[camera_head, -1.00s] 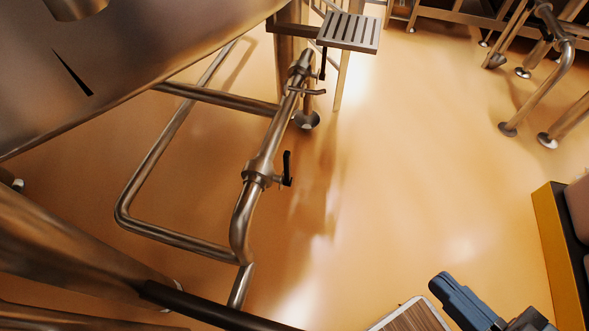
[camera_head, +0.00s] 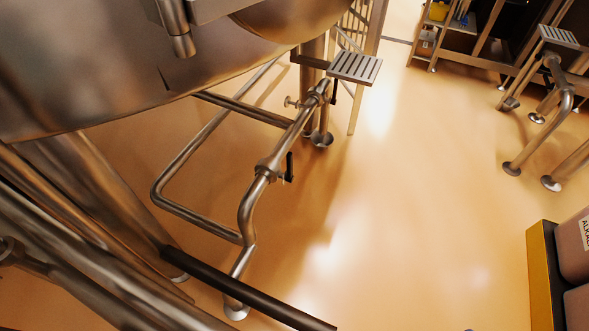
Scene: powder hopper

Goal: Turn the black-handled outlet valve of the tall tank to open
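A large steel tank (camera_head: 90,85) fills the upper left; its top is out of view. A steel pipe (camera_head: 247,212) runs below and beside it, low over the floor. On this pipe sits a valve with a steel collar (camera_head: 266,168) and a short black handle (camera_head: 290,166), which stands roughly upright in the picture. A second black handle (camera_head: 335,91) shows farther along, under a slotted step plate. I cannot tell for sure which handle belongs to the tall tank's outlet. My gripper is not in view.
A long black bar (camera_head: 250,290) and thick steel pipes (camera_head: 85,265) cross the lower left. The slotted plate (camera_head: 354,68) is at the top middle. A yellow-sided pallet or box (camera_head: 541,270) with sacks stands at right. The floor (camera_head: 400,200) between is clear.

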